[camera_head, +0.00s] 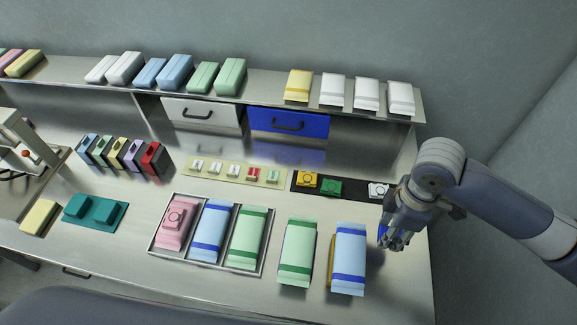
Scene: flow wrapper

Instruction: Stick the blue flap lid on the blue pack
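A light blue pack with darker blue bands (212,231) lies in the middle compartment of the metal tray (154,243). Another light blue pack with blue bands (349,258) lies on the bench at the right, outside the tray. My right gripper (391,242) is low over the bench, just right of that loose pack, fingers pointing down. A small blue piece, seemingly the blue flap lid (382,230), shows at its fingers, which look shut on it; most of it is hidden. My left gripper is not in view.
A pink pack with a round-marked lid (173,222) and a green pack (247,236) share the tray. A loose green pack (297,252) lies beside it. Yellow (307,180), green (331,187) and white lids (378,189) sit on a black strip behind, with a gap between green and white.

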